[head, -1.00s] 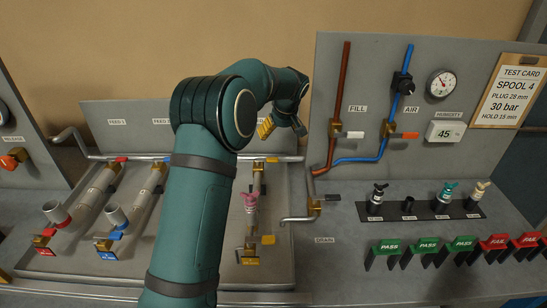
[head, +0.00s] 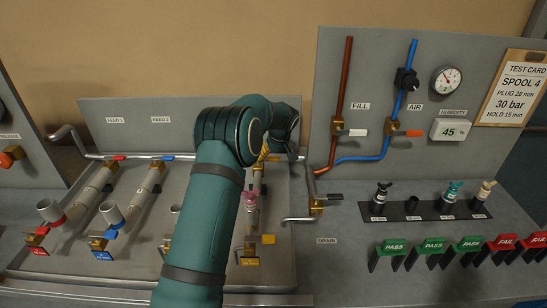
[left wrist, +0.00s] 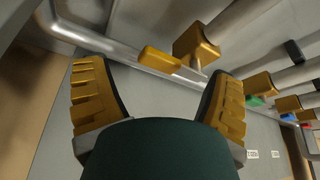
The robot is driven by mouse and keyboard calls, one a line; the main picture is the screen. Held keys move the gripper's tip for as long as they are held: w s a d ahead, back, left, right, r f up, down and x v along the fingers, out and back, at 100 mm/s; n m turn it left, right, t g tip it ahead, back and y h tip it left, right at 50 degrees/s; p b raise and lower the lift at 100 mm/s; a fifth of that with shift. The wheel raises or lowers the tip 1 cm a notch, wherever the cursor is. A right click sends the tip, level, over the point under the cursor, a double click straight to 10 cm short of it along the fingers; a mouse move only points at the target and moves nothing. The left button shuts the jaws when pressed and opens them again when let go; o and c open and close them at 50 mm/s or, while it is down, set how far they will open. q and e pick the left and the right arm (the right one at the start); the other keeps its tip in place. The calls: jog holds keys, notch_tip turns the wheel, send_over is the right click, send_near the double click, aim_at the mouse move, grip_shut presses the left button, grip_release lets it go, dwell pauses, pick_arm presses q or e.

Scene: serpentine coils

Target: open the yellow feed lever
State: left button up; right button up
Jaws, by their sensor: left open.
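The yellow feed lever (left wrist: 158,58) shows in the left wrist view beside a brass valve body (left wrist: 196,46) on the silver feed pipe. It lies ahead of and between my open fingers, apart from them, with nothing in the grip. In the head view my left gripper (head: 263,157) is mostly hidden behind its own arm, at the back of the coil with the pink-topped fitting (head: 250,198). There the arm and fingers largely cover the lever. My right gripper is not in view.
Red (head: 119,158) and blue (head: 168,158) levers sit along the same feed pipe to the left. Another yellow lever (head: 268,239) is at the coil's front. A drain valve with a dark handle (head: 334,197) stands close on the right, below the upright panel (head: 450,150).

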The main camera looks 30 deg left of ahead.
pick_arm(q)
jog(key=shift+x, duration=0.9)
grip_shut()
